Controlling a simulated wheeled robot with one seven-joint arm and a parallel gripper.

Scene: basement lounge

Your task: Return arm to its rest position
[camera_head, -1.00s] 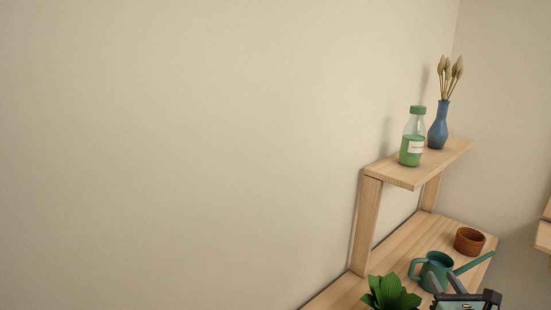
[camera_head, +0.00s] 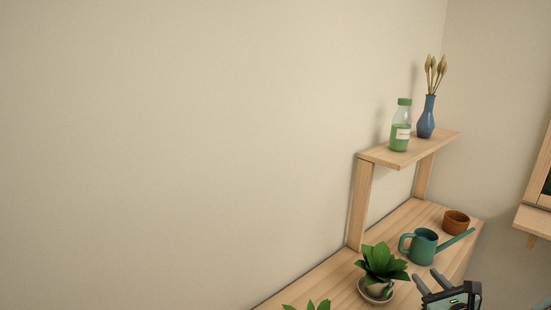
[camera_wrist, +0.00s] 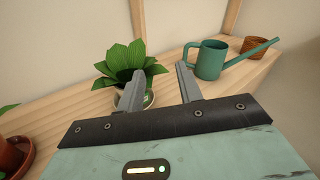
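My gripper (camera_head: 429,281) is at the bottom right of the head view, in front of the wooden table. In the wrist view its two grey fingers (camera_wrist: 158,88) are apart with nothing between them, so it is open and empty. A green-leaved potted plant (camera_head: 382,264) stands on the table to the left of the fingers; it also shows in the wrist view (camera_wrist: 126,62). A teal watering can (camera_head: 420,246) stands on the table beyond the gripper, and in the wrist view (camera_wrist: 211,58) it is right of the fingers.
The wooden table (camera_head: 325,272) has a raised shelf (camera_head: 425,147) holding a green bottle (camera_head: 400,138) and a blue vase (camera_head: 426,118). A brown pot (camera_head: 456,222) stands behind the watering can. Another plant (camera_head: 312,304) is cut off at the bottom.

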